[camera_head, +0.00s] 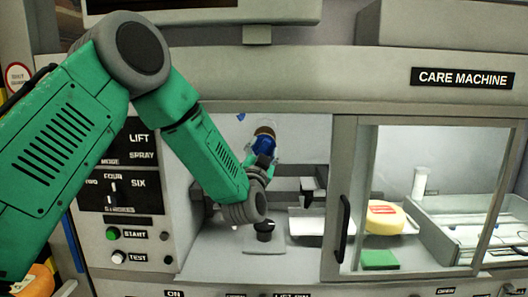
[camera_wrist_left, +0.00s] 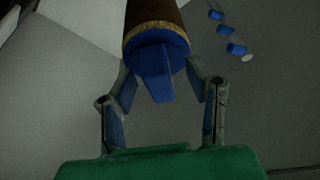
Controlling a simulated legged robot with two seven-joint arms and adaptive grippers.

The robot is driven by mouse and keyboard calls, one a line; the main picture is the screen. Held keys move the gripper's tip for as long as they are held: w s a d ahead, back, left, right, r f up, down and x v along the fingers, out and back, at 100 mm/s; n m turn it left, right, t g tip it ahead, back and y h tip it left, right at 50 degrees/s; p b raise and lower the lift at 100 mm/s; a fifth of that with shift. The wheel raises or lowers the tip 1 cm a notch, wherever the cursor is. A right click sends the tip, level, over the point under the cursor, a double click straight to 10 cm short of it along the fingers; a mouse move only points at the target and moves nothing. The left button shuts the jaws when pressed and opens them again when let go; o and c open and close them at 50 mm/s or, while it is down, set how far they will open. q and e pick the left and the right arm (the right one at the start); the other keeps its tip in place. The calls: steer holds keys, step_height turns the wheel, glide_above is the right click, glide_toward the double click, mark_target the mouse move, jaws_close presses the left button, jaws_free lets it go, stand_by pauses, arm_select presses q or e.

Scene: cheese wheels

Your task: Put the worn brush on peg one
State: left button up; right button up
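The brush is brown with a pale ring and a blue block at its near end. In the head view the brush (camera_head: 264,143) is inside the machine's left bay, before the pale back wall. In the left wrist view the brush (camera_wrist_left: 157,35) points away from the palm. The far end of the brush is cut off. Small blue pegs (camera_wrist_left: 226,31) stand in a slanting row to its right. My right gripper is not in view.
A black knob (camera_head: 265,229) stands on a plate on the bay floor, below my left gripper. Dark brackets stand to its right. A door frame with a black handle (camera_head: 343,229) borders the bay. Behind glass are a cheese wheel (camera_head: 385,218) and a green block (camera_head: 380,260).

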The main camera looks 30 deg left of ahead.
arm_select(q)
steer(key=shift+s+d+f, duration=0.2)
steer(key=shift+s+f, duration=0.05)
steer(key=shift+s, duration=0.1)
steer(key=v, duration=1.1)
